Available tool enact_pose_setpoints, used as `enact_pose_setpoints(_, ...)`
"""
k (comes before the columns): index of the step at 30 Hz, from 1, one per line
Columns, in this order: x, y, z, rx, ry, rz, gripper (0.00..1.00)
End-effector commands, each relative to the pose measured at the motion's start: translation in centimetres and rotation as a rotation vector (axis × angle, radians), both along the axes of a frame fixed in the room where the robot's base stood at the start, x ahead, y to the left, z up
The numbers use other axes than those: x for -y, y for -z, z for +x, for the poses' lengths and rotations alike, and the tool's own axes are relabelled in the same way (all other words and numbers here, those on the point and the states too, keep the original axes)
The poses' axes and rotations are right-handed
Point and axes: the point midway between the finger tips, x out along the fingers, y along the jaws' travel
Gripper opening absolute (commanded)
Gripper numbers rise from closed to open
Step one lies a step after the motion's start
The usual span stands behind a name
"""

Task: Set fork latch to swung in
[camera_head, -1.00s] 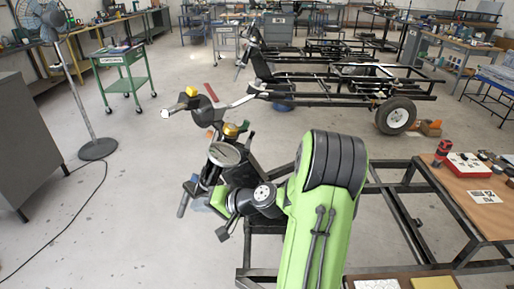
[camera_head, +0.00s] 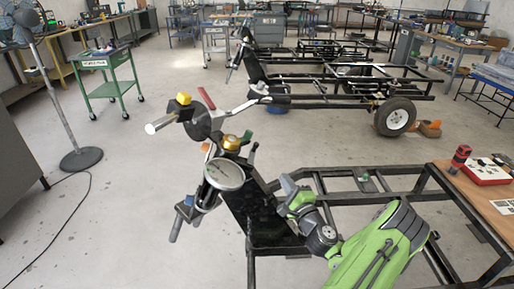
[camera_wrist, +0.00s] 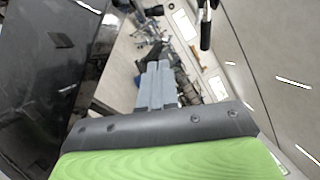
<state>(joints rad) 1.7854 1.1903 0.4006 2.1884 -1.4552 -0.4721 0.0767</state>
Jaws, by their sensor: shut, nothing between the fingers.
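A three-wheeler frame with handlebars (camera_head: 228,112) and a front fork assembly stands in front of me. A round silver-rimmed headlamp (camera_head: 224,174) faces up below the bars, and a dark flat panel (camera_head: 255,212) stands behind it. Small coloured parts sit near the steering head, including a red lever (camera_head: 207,98) and a green piece (camera_head: 248,138). I cannot tell which part is the fork latch. My gripper (camera_head: 287,182) is to the right of the dark panel, apart from the handlebars. In the wrist view its grey fingers (camera_wrist: 160,84) are together and empty.
A wooden bench (camera_head: 455,185) with a red drill (camera_head: 460,158) stands at right. A fan (camera_head: 82,158) and green cart (camera_head: 105,75) stand at left. A second black frame (camera_head: 340,80) is behind.

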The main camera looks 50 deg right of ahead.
Motion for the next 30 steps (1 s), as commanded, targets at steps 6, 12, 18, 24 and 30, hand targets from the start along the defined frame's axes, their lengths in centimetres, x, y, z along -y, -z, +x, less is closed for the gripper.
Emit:
enact_pose_setpoints(6,1.0,-0.2,1.4,0.001,0.005,-0.001,0.0)
enact_pose_setpoints(12,3.0,-1.0,5.2,0.003,0.002,-0.005,0.0)
enact_pose_setpoints(18,5.1,-1.6,8.9,0.005,0.005,-0.004,0.0)
enact_pose_setpoints(24,4.1,-2.6,11.6,0.003,0.006,0.002,0.0)
enact_pose_setpoints(30,4.0,-2.8,12.1,0.004,0.008,0.003,0.0)
